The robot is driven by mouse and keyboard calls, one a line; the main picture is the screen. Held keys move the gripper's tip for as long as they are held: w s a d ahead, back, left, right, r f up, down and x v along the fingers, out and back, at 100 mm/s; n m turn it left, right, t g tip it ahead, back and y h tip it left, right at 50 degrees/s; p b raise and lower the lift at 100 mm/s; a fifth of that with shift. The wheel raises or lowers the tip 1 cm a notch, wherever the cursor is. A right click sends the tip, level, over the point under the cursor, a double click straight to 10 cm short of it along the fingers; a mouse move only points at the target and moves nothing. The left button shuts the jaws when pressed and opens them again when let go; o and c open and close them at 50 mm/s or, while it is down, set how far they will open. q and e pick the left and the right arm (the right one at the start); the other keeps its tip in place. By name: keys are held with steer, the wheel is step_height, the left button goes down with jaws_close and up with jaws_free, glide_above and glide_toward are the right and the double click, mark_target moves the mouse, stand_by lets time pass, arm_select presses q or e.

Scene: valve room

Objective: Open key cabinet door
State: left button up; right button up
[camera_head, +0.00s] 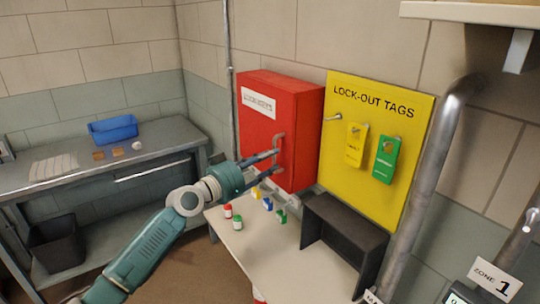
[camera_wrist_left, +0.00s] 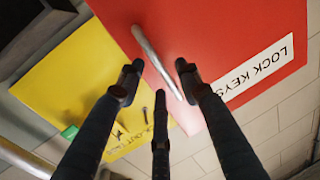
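The red key cabinet (camera_head: 300,105) hangs on the wall. Its door (camera_head: 257,120) looks shut, with a white label and a grey bar handle (camera_head: 282,140) near its right edge. In the left wrist view the label reads "LOCK KEYS" and the handle (camera_wrist_left: 152,55) slants across the red door (camera_wrist_left: 215,35). My left gripper (camera_head: 273,160) is at the handle's lower part. In the left wrist view its dark fingers (camera_wrist_left: 158,80) are spread, with the handle showing between the two upper ones. I cannot tell whether any finger touches it. My right gripper is not in view.
A yellow lock-out tags board (camera_head: 360,185) is right of the cabinet. Below stands a light table (camera_head: 250,262) with small coloured padlocks and a dark open box (camera_head: 345,225). A metal pipe (camera_head: 425,170) rises at right. A grey workbench (camera_head: 95,165) with a blue bin (camera_head: 113,130) is at left.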

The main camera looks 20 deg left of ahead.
arm_select(q)
steer(key=shift+w+d, duration=0.3)
steer(key=shift+w, duration=0.25)
jaws_close()
